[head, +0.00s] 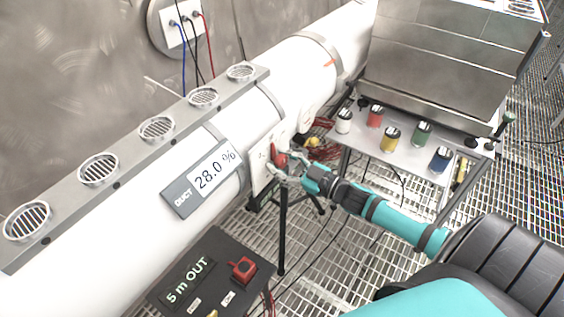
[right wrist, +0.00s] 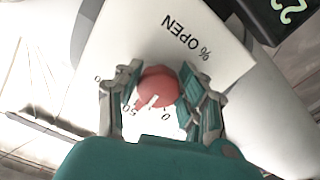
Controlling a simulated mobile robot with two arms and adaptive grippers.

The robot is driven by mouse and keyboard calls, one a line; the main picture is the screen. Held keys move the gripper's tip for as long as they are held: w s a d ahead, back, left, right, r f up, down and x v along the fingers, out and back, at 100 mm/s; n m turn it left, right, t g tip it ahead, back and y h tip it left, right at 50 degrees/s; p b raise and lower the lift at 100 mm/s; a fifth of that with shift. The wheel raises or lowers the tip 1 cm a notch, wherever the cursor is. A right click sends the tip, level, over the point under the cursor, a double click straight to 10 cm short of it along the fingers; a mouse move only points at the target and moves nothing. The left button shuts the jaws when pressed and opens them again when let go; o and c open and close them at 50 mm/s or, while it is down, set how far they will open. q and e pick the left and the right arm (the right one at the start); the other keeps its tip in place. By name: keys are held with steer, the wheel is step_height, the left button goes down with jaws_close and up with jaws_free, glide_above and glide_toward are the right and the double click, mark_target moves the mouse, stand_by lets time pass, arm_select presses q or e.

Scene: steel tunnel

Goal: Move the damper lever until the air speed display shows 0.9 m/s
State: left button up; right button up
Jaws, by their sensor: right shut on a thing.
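The damper lever's red knob (head: 279,157) is on a white plate (head: 262,172) on the side of the white duct. In the right wrist view the red knob (right wrist: 157,88) has a white pointer line and sits on the plate marked "% OPEN" (right wrist: 187,37), with scale numbers partly hidden. My right gripper (head: 284,164) is shut on the red knob, one finger on each side in the right wrist view (right wrist: 158,95). My left gripper is not in view.
A shelf (head: 460,160) with several coloured jars is on the right, beside a steel cabinet (head: 440,60). Round vents (head: 156,128) line the duct's top. The floor is grating.

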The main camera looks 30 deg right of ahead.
steer(key=shift+n, duration=1.7)
steer(key=o, duration=1.2)
steer(key=shift+s+d, duration=0.1)
steer(key=shift+s+d+f, duration=0.1)
steer(key=shift+s+d, duration=0.05)
steer(key=shift+s, duration=0.2)
steer(key=v, duration=1.1)
